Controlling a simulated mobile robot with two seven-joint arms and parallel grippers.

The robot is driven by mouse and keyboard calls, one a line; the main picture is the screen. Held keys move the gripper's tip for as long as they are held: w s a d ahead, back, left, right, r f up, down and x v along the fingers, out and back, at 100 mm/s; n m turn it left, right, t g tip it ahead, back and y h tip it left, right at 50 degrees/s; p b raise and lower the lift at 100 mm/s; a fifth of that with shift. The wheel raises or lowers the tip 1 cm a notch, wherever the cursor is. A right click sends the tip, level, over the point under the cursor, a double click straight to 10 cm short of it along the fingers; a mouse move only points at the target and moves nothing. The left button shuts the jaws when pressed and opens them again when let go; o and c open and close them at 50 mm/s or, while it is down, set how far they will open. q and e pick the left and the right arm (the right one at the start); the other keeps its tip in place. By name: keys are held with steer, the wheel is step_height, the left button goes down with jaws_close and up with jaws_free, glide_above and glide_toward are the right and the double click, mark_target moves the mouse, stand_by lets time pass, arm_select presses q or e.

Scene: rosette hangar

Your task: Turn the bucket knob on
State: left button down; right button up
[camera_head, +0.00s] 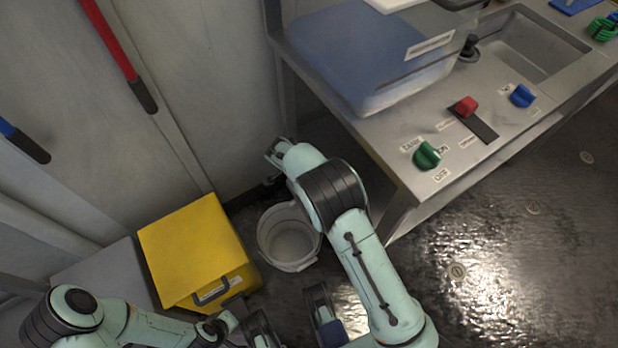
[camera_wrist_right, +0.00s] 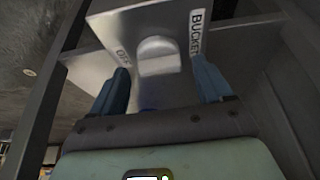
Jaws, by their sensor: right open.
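The bucket knob (camera_wrist_right: 159,56) is a pale grey, rounded knob on a metal plate (camera_wrist_right: 118,30) in the right wrist view. "OFF" is printed on its left and "BUCKET" on its right. My right gripper (camera_wrist_right: 165,85) is open, its blue fingers apart on either side of the knob and not closed on it. In the head view, my right arm (camera_head: 335,195) reaches beside the counter; the knob cannot be made out there. A white bucket (camera_head: 290,237) stands on the floor below it.
A yellow box (camera_head: 190,245) stands left of the bucket. The metal counter (camera_head: 400,125) carries a blue bin (camera_head: 365,60), a green knob (camera_head: 426,155), a red-handled control (camera_head: 467,106) and a blue knob (camera_head: 522,95).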

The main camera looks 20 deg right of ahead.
arm_select(q)
steer(key=shift+w, duration=0.1)
arm_select(e)
steer(key=shift+f, duration=0.2)
steer(key=c, duration=1)
steer(key=shift+c, duration=0.2)
